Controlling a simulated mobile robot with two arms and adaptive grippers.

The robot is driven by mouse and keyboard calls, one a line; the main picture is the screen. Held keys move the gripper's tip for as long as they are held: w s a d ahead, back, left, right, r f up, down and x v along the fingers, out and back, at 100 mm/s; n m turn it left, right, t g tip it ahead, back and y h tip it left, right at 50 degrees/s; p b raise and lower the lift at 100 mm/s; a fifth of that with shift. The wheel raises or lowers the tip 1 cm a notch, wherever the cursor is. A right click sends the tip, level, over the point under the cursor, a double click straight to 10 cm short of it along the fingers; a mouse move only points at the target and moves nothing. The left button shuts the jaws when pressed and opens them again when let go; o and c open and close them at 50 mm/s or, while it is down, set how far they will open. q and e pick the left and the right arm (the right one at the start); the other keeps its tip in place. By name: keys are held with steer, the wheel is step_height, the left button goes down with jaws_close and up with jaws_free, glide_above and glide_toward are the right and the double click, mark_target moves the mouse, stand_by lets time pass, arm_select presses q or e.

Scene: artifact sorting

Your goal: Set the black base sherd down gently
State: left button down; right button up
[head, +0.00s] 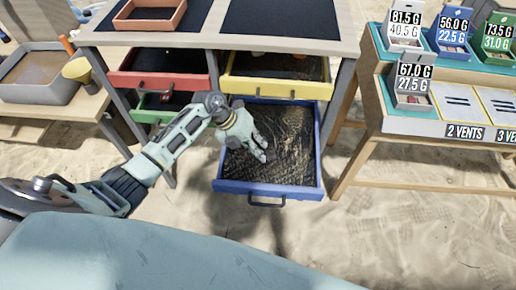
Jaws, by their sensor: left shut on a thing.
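My left gripper (259,152) reaches in from the left and hangs over the open blue drawer (268,191), pointing down and to the right. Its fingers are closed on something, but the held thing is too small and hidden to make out. I cannot pick out the black base sherd against the dark, textured drawer floor. I cannot tell whether the fingertips touch that floor. My right gripper does not show.
A shelf with labelled boxes (411,88) stands at the right. An orange tray (150,22) sits on the table top. Sand lies clear in front.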

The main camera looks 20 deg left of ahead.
arm_select(q)
steer(key=shift+f, duration=0.1)
steer(key=c, duration=2.2)
jaws_free()
steer(key=v, duration=1.2)
